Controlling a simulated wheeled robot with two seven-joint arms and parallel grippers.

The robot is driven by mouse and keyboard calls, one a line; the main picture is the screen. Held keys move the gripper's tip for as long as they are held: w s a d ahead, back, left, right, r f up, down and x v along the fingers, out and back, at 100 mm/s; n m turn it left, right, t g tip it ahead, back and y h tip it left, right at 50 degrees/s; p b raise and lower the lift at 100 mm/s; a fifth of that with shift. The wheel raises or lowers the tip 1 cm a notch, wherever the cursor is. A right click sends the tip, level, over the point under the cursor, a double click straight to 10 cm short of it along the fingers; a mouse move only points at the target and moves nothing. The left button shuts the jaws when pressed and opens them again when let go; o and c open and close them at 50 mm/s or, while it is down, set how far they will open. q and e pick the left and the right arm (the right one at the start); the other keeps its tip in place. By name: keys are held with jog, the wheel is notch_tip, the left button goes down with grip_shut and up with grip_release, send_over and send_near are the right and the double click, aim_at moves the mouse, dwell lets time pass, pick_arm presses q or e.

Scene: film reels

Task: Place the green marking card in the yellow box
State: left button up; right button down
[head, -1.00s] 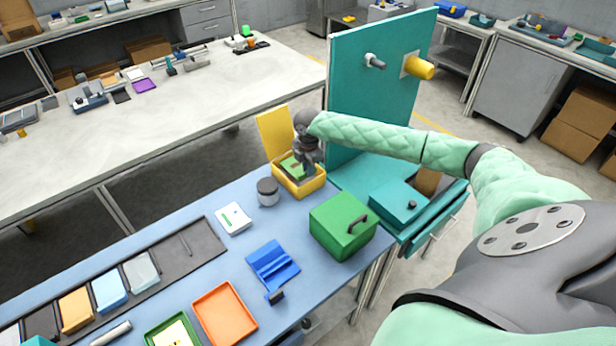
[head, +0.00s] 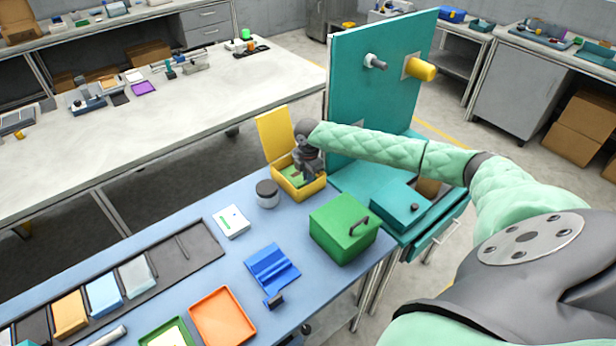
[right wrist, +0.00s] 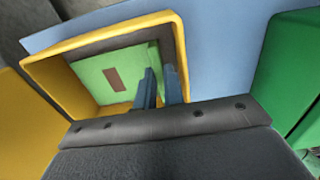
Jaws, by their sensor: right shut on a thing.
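The yellow box (head: 299,191) stands on the blue table with its lid (head: 275,136) raised at the back. It also shows in the right wrist view (right wrist: 172,24). The green marking card (right wrist: 102,70) lies inside the box outline in the right wrist view, flat-looking, with a brown rectangle on it. In the head view a bit of the green card (head: 287,175) shows inside the box. My right gripper (head: 303,176) reaches down into the box. Its fingers (right wrist: 160,85) are shut on the card's edge. Whether the card touches the box floor I cannot tell. My left gripper is not in view.
A green box with a handle (head: 342,231) stands to the right of the yellow box. A grey-lidded jar (head: 267,194) stands close on its left. A teal panel (head: 375,90) rises behind. A white card (head: 231,221), blue holder (head: 272,268) and orange tray (head: 223,316) lie nearer.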

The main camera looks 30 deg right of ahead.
jog(key=shift+f, duration=0.25)
jog(key=c, duration=1.8)
grip_release()
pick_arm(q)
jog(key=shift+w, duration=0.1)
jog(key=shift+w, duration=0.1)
pick_arm(e)
jog(key=shift+r, duration=0.1)
